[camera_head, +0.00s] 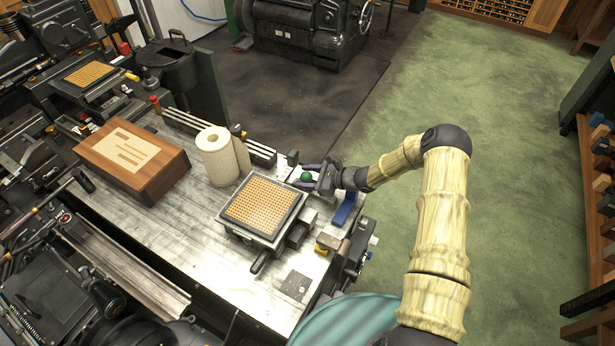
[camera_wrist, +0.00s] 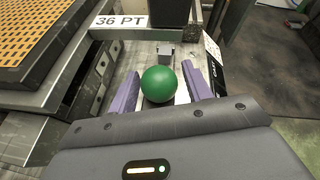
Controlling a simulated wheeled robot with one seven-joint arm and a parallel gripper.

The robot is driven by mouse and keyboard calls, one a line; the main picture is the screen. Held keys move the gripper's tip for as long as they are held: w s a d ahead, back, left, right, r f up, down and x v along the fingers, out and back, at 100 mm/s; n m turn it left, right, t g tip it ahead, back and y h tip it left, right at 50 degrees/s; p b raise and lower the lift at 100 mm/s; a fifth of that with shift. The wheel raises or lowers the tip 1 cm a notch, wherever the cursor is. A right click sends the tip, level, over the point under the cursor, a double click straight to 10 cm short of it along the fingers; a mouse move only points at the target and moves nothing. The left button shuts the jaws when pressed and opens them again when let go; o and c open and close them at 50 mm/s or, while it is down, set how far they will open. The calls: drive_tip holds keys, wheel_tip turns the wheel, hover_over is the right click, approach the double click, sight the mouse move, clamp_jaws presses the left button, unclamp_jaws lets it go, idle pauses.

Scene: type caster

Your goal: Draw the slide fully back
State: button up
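A round green knob (camera_wrist: 158,84) stands beside the machine with the gold-dotted grid plate (camera_head: 263,207). In the head view the green knob (camera_head: 306,177) shows just right of that plate. My gripper (camera_wrist: 160,74) has its two purple fingers on either side of the knob. The fingers are apart, and a gap shows between the knob and the right finger; contact on the left is unclear. A small grey block (camera_wrist: 165,49) lies beyond the knob. The slide's joint to the knob is hidden beneath the knob and my gripper.
A paper towel roll (camera_head: 217,155) and a wooden box (camera_head: 132,160) stand on the metal table. A "36 PT" label (camera_wrist: 120,21) is left of the fingers. A blue piece (camera_head: 345,208) lies near the table's right edge. Open green floor (camera_head: 500,150) lies right.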

drive_tip(key=shift+o, duration=0.6)
drive_tip(key=shift+r, duration=0.15)
wheel_tip(320, 180, up, 10)
drive_tip(key=b, duration=0.3)
